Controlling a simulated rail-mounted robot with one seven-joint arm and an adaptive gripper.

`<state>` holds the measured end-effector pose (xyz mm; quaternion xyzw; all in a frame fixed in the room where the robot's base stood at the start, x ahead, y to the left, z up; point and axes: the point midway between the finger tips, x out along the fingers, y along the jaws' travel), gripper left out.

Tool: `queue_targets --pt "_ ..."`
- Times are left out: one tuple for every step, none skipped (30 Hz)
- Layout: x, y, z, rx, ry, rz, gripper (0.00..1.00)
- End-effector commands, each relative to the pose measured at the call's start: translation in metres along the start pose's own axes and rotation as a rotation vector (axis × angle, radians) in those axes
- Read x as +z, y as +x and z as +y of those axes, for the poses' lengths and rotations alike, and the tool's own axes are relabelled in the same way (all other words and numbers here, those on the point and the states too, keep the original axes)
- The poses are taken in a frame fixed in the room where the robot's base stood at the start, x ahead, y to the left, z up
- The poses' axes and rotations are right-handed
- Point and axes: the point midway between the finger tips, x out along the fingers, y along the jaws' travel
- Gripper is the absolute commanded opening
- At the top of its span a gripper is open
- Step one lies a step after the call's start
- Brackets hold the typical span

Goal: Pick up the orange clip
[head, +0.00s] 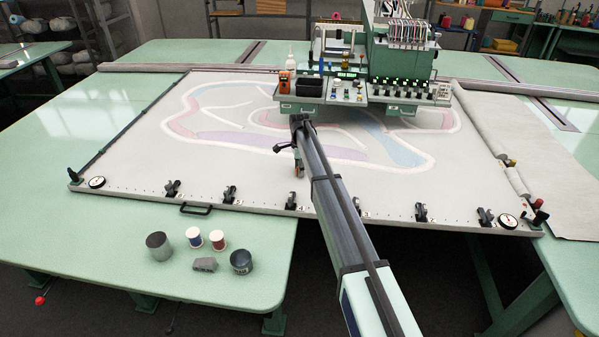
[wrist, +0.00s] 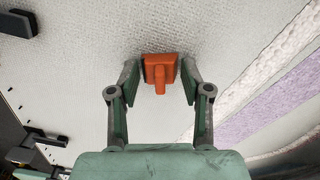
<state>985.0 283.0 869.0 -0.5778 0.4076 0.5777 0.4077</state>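The orange clip (wrist: 159,70) lies on the pale cloth in the wrist view, with its narrow tab toward my gripper (wrist: 160,82). My gripper is open, with one finger on each side of the clip. A small gap shows between each finger and the clip, and nothing is held. In the head view a small orange spot, likely the clip (head: 298,171), shows low beside the end of my arm. My gripper (head: 297,160) is small and partly hidden there, so its fingers are hard to make out.
The stretched cloth (head: 150,150) bears a coloured pattern. Black clamps (head: 291,201) line its front edge. The tufting machine (head: 400,65) stands just behind my arm. Spools (head: 218,239) and dark cups (head: 159,246) stand on the green table (head: 60,240) at front left.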

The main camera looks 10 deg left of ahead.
Motion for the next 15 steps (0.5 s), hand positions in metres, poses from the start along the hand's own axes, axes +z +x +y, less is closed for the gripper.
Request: queue_targets --pt "0.0000 -0.0001 0.0000 0.000 0.000 0.000 0.20" --pt "0.0000 -0.0001 0.0000 0.000 0.000 0.000 0.10" --pt "0.0000 -0.0001 0.0000 0.000 0.000 0.000 0.05" --pt "0.0000 0.0000 0.0000 0.000 0.000 0.000 0.05" --pt "0.0000 0.0000 0.0000 0.000 0.000 0.000 0.05" --pt "0.0000 -0.0001 0.0000 0.000 0.000 0.000 0.05" --pt "0.0000 -0.0001 0.0000 0.000 0.000 0.000 0.05" --pt "0.0000 -0.0001 0.0000 0.000 0.000 0.000 0.05" --pt "0.0000 -0.0001 0.0000 0.000 0.000 0.000 0.05" --pt "0.0000 -0.0001 -0.0001 0.000 0.000 0.000 0.05" --pt "0.0000 0.0000 -0.0001 0.000 0.000 0.000 0.05" --pt "0.0000 -0.0002 -0.0001 0.000 0.000 0.000 0.05" --pt "0.0000 -0.0004 -0.0002 0.000 0.000 0.000 0.05" --pt "0.0000 -0.0007 -0.0001 0.000 0.000 0.000 0.05" --pt "0.0000 -0.0016 -0.0002 0.000 0.000 0.000 0.05"
